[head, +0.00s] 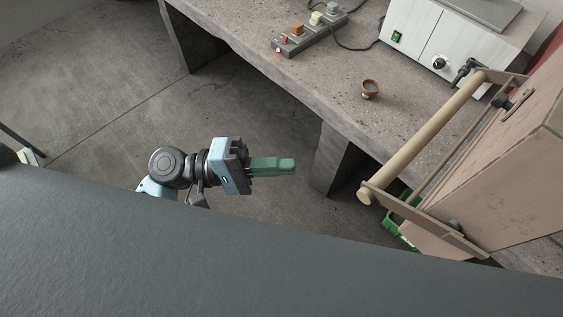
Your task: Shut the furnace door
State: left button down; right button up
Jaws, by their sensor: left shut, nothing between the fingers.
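The furnace door appears to be the thick, pinkish, scuffed block (500,165) at the right, cut off by the picture's edge. It stands tilted over the bench. A beige cylindrical handle (425,135) runs along its left side, held by metal brackets at both ends. The furnace opening is not visible, and I cannot tell how far the door stands open. My left gripper (293,165) has green fingers that are shut and empty. It hangs over the floor, left of the handle and clearly apart from it. My right gripper is not in view.
A green crate (398,232) is partly hidden below the handle. The bench's front edge and leg lie between gripper and door.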

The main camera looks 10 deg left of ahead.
pick_arm(q)
jog(key=s+d+r+p, duration=0.1)
jog(key=d+p, duration=0.2)
jog(key=d, duration=0.7)
jog(key=shift+r, duration=0.35)
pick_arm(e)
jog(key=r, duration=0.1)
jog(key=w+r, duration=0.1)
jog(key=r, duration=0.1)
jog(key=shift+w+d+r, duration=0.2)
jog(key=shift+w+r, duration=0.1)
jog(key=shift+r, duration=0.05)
pick_arm(q)
jog(key=shift+s+d, duration=0.1)
jog(key=shift+d, duration=0.05)
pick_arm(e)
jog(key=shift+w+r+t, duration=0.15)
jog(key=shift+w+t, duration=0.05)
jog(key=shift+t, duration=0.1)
